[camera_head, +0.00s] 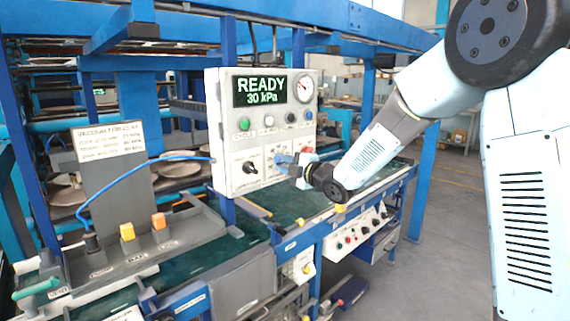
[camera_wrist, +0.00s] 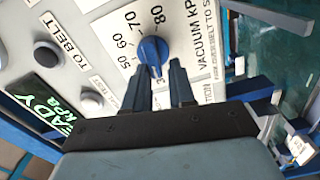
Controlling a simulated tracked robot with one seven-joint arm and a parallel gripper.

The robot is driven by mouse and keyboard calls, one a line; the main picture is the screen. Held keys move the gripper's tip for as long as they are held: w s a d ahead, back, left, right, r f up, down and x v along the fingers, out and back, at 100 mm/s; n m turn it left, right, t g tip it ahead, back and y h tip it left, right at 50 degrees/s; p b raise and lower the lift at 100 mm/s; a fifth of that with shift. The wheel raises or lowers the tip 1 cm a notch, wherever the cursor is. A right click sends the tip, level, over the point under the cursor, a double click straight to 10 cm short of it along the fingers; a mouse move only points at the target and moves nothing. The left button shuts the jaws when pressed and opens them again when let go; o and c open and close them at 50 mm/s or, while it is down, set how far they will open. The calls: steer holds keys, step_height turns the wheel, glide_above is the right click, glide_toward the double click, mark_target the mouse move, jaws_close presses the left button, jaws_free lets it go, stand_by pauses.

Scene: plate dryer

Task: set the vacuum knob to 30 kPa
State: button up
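The vacuum knob (camera_wrist: 153,52) is blue, on a white dial marked 50, 60, 70, 80 and VACUUM kPa in the wrist view. Its narrow grip points down the picture, toward a number partly hidden by my fingers. My gripper (camera_wrist: 160,68) is at the knob, its two dark fingers apart on either side of the grip's lower end. A gap shows between the fingers; contact with the knob is unclear. In the head view my gripper (camera_head: 285,160) is against the control panel (camera_head: 228,150) and hides most of the dial. The display (camera_head: 260,92) reads READY 30 kPa.
The panel also has a round gauge (camera_head: 304,87), a green button (camera_head: 244,124), a black selector (camera_head: 250,168) and a red button (camera_head: 308,150) close to my gripper. A fixture with yellow and orange blocks (camera_head: 127,232) stands left. A green belt (camera_head: 290,207) runs below.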

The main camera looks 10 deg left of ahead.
steer(key=o, duration=0.3)
steer(key=shift+r, duration=0.1)
steer(key=v, duration=1.3)
steer(key=shift+s+d, duration=0.2)
steer(key=shift+d, duration=0.1)
